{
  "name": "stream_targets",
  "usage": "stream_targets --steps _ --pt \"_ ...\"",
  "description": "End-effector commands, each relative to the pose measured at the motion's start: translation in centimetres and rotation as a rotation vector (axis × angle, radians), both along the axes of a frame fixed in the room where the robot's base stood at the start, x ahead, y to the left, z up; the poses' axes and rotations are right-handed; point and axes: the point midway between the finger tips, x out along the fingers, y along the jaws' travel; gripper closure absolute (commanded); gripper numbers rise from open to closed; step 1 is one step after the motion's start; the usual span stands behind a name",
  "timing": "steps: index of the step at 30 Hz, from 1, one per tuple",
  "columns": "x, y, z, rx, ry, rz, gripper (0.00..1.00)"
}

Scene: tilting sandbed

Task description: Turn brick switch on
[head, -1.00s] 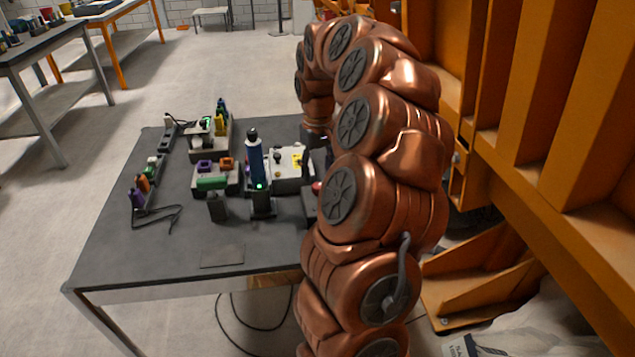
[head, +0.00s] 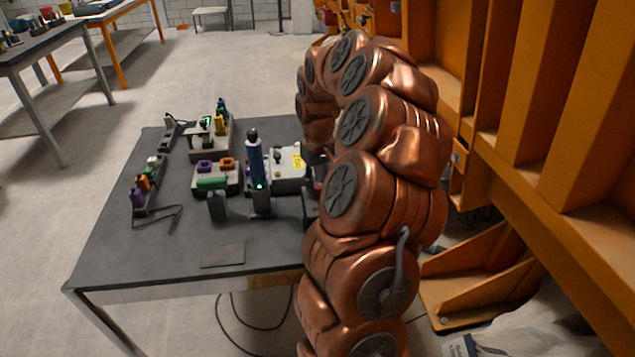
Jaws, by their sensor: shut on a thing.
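A pale grey box (head: 288,178) with a yellow label and a small black knob stands on the dark table. It may be the brick, but I cannot make out its switch. My gripper (head: 314,172) shows only as dark parts beside the box's right side, largely hidden behind my copper arm. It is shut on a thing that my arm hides. A small red spot shows by the gripper, too small to identify.
A blue cylinder (head: 255,165) with a black top stands upright in a dark holder (head: 260,203), left of my gripper. A grey block with coloured connectors (head: 212,182) and a strip with plugs (head: 146,190) lie farther left. An orange frame (head: 500,120) stands at right.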

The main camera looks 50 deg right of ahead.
Motion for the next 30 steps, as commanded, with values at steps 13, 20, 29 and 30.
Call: stream_targets --steps 13,20,29,30 --pt "0.02 -0.05 -0.07 -0.001 -0.001 -0.018 1.00" --pt "0.06 -0.10 -0.27 -0.003 -0.003 -0.120 1.00" --pt "0.02 -0.17 -0.31 -0.004 -0.003 -0.376 1.00" --pt "0.01 -0.21 -0.29 -0.005 -0.004 -0.414 1.00"
